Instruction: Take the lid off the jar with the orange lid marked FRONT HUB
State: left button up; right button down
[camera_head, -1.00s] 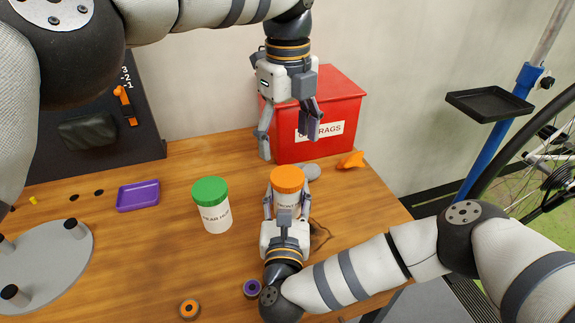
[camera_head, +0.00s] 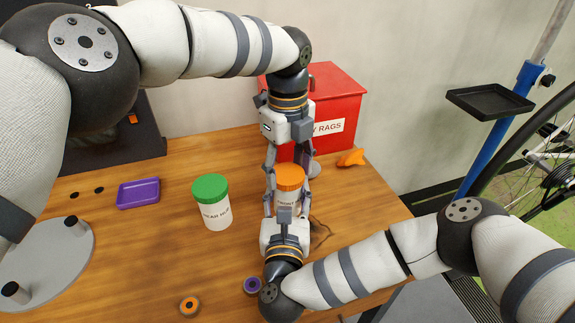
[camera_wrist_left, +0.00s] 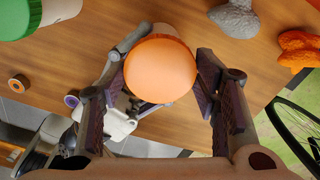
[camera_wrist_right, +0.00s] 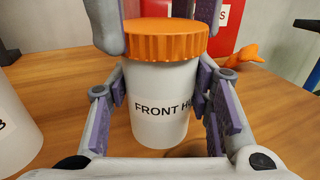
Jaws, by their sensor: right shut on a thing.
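The white jar (camera_wrist_right: 157,115) marked FRONT HUB stands upright on the wooden table with its orange lid (camera_wrist_right: 165,42) on. It also shows in the head view, lid (camera_head: 289,178) on top. My right gripper (camera_head: 286,205) is shut on the jar's body from the near side, fingers on both sides below the lid. My left gripper (camera_wrist_left: 166,88) is above the jar, pointing down, its fingers apart on either side of the orange lid (camera_wrist_left: 160,69). Part of the label is hidden by a right finger.
A white jar with a green lid (camera_head: 211,188) stands left of the FRONT HUB jar. A red rags bin (camera_head: 341,95) is behind. A purple tray (camera_head: 138,193), an orange object (camera_head: 351,158) and small rings (camera_head: 189,306) lie on the table.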

pick_arm(q)
jog(key=shift+c, duration=0.6)
jog(key=n, duration=0.7)
jog(key=shift+n, duration=0.4)
jog(key=n, duration=1.8)
jog(key=shift+n, duration=0.3)
jog(key=o, duration=1.3)
